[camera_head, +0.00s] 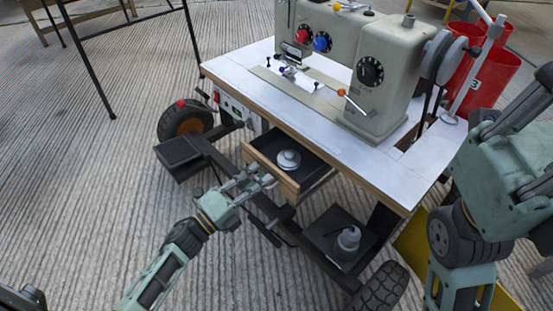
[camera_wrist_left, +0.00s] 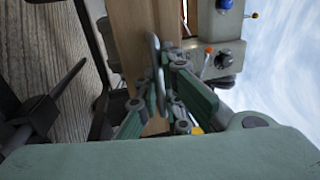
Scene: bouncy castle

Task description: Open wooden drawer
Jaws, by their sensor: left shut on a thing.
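The wooden drawer (camera_head: 271,173) sits under the white tabletop of a sewing machine table and is pulled partly out. Its dark inside shows, with a round metal object (camera_head: 289,160) lying in it. My left gripper (camera_head: 262,182) is at the drawer's front panel, shut on the drawer's handle. In the left wrist view, the fingers (camera_wrist_left: 162,90) close around the grey metal handle (camera_wrist_left: 155,62) in front of the wooden drawer front (camera_wrist_left: 132,45). My right arm shows at the right edge of the head view; its gripper is not seen.
The table (camera_head: 330,145) carries a large beige sewing machine (camera_head: 385,75). Below it are a wheel (camera_head: 186,121), a dark pedal (camera_head: 178,152) and a shelf with a grey bottle (camera_head: 347,241). Red bins (camera_head: 488,75) stand behind at right.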

